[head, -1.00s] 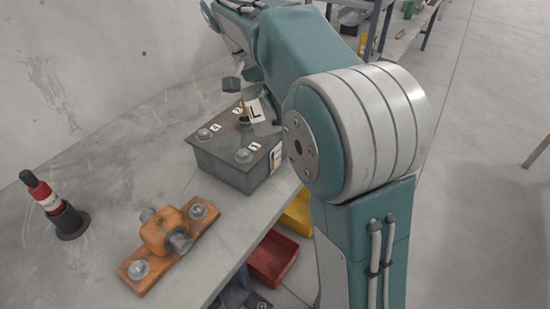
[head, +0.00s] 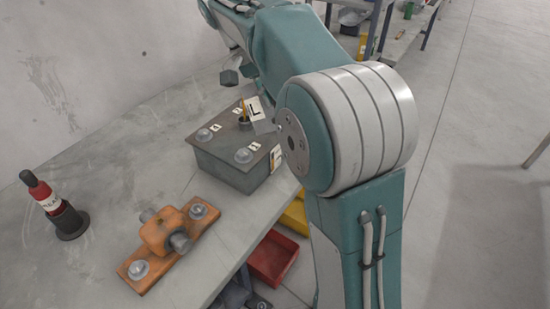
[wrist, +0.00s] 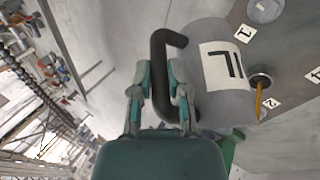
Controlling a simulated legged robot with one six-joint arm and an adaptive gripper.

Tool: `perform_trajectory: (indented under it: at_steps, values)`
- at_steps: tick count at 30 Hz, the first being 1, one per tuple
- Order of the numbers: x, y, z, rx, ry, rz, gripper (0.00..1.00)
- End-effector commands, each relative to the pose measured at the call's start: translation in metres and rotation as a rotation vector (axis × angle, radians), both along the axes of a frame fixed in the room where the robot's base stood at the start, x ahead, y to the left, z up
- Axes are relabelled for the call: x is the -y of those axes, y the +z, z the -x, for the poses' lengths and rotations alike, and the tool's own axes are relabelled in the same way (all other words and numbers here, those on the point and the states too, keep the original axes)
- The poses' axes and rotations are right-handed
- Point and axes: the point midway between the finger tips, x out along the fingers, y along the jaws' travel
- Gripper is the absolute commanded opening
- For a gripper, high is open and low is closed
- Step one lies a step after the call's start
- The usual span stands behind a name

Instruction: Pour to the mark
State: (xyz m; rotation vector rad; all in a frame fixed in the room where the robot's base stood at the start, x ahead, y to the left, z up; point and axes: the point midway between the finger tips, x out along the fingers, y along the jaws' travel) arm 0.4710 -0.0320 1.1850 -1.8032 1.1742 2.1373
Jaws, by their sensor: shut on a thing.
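My gripper (wrist: 160,92) is shut on the black handle (wrist: 157,60) of a grey jug with a white L label (wrist: 212,100). The jug (head: 266,127) is tilted over the grey box (head: 228,170). A thin amber streak (wrist: 259,101) runs from the jug's mouth side to a dark round port (wrist: 262,80) in the box top. The streak also shows in the head view (head: 243,106), above the port. A pale strip (head: 276,157) is on the box's side; its markings are too small to read. My gripper is hidden behind my arm in the head view.
Clear domed caps and numbered tags sit on the box top. Red (head: 272,257) and yellow bins are below the bench edge.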

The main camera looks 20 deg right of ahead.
Motion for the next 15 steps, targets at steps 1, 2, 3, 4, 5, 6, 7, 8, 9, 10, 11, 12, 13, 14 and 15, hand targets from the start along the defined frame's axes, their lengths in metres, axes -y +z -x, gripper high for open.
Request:
perform_trajectory:
  at_steps: [1, 2, 3, 4, 5, 6, 7, 8, 9, 10, 11, 12, 13, 14, 15]
  values:
    - [0.0000, 0.0006, 0.0000, 0.002, 0.000, 0.000, 0.00]
    - [0.0001, 0.0006, 0.0001, 0.002, 0.000, 0.000, 0.00]
    - [0.0000, 0.0006, 0.0000, 0.002, 0.000, 0.000, 0.00]
    - [0.0000, 0.0007, -0.0001, 0.001, 0.000, 0.001, 0.00]
    - [0.0000, 0.0008, -0.0002, -0.001, 0.000, 0.001, 0.00]
    - [-0.0001, 0.0014, -0.0006, -0.004, 0.000, 0.001, 0.00]
    - [-0.0001, 0.0019, -0.0010, -0.007, 0.000, 0.002, 0.00]
    - [-0.0002, 0.0025, -0.0014, -0.011, 0.000, 0.003, 0.00]
    - [-0.0004, 0.0035, -0.0019, -0.018, 0.000, 0.005, 0.00]
    - [-0.0005, 0.0044, -0.0022, -0.024, 0.001, 0.007, 0.00]
    - [-0.0006, 0.0054, -0.0026, -0.030, 0.001, 0.007, 0.00]
    - [-0.0008, 0.0064, -0.0032, -0.036, 0.001, 0.009, 0.00]
    - [-0.0008, 0.0068, -0.0034, -0.041, 0.001, 0.010, 0.00]
    - [-0.0008, 0.0073, -0.0034, -0.046, 0.001, 0.010, 0.00]
    - [-0.0008, 0.0078, -0.0033, -0.048, 0.000, 0.011, 0.00]
